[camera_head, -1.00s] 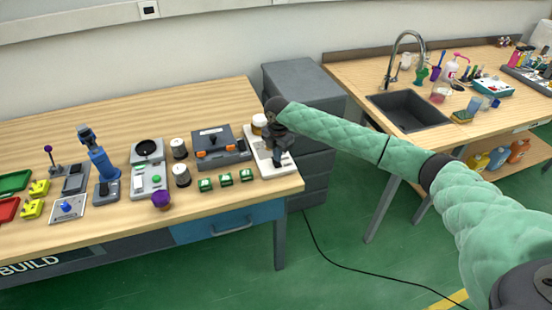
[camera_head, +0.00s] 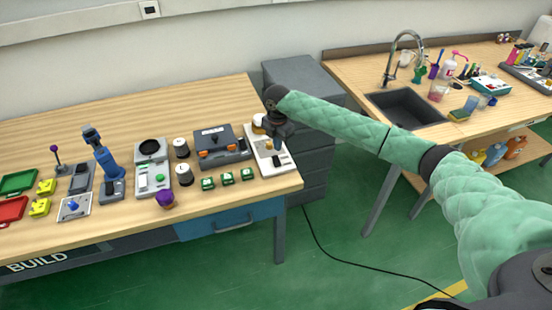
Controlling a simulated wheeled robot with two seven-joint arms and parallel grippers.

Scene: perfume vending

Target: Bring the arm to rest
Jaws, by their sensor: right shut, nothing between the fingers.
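My right arm comes in from the right under a green quilted sleeve and reaches over the right end of the wooden table. My right gripper (camera_head: 277,140) is shut and empty. It points down over the white device (camera_head: 280,163) at the table's right end. Whether the fingertips touch the device cannot be told. A jar with a yellowish lid (camera_head: 259,123) stands just behind the gripper, partly hidden. My left gripper is not in view.
The wooden table (camera_head: 180,98) holds a dark box with orange latches (camera_head: 222,145), green blocks (camera_head: 227,179), a purple knob (camera_head: 165,198) and a blue lever device (camera_head: 103,163). A grey drawer cabinet (camera_head: 300,80) and a sink bench (camera_head: 405,108) stand at right. The table's back is clear.

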